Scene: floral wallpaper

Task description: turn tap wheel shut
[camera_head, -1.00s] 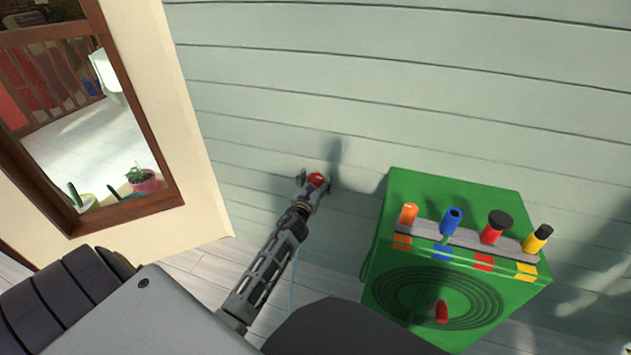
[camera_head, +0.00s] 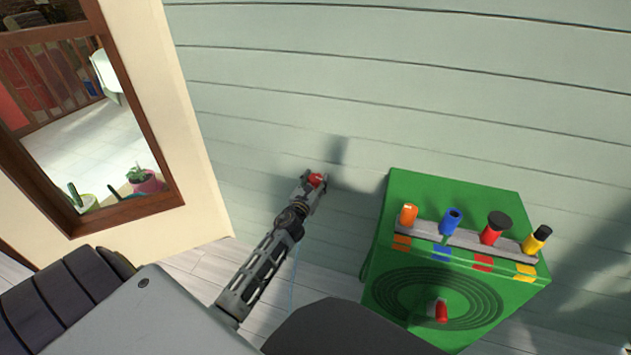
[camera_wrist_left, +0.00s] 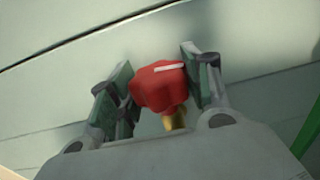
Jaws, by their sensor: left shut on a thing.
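The red tap wheel (camera_head: 316,180) is at the pale green plank wall, left of the green box. In the left wrist view the red wheel (camera_wrist_left: 160,86) has a white mark on its top edge, and a brass stem (camera_wrist_left: 175,118) shows below it. My left gripper (camera_head: 313,184) is at the wheel, with its fingers on either side. In the left wrist view my left gripper (camera_wrist_left: 160,84) is shut on the wheel. The rest of the tap is hidden behind the gripper. My right gripper is not in view.
A green box (camera_head: 375,240) stands right of my left arm, with orange, blue, red and yellow pieces on a grey strip. A red piece (camera_head: 441,312) sits on its front. A wood-framed opening (camera_head: 160,205) is at the left. The wall above the tap is clear.

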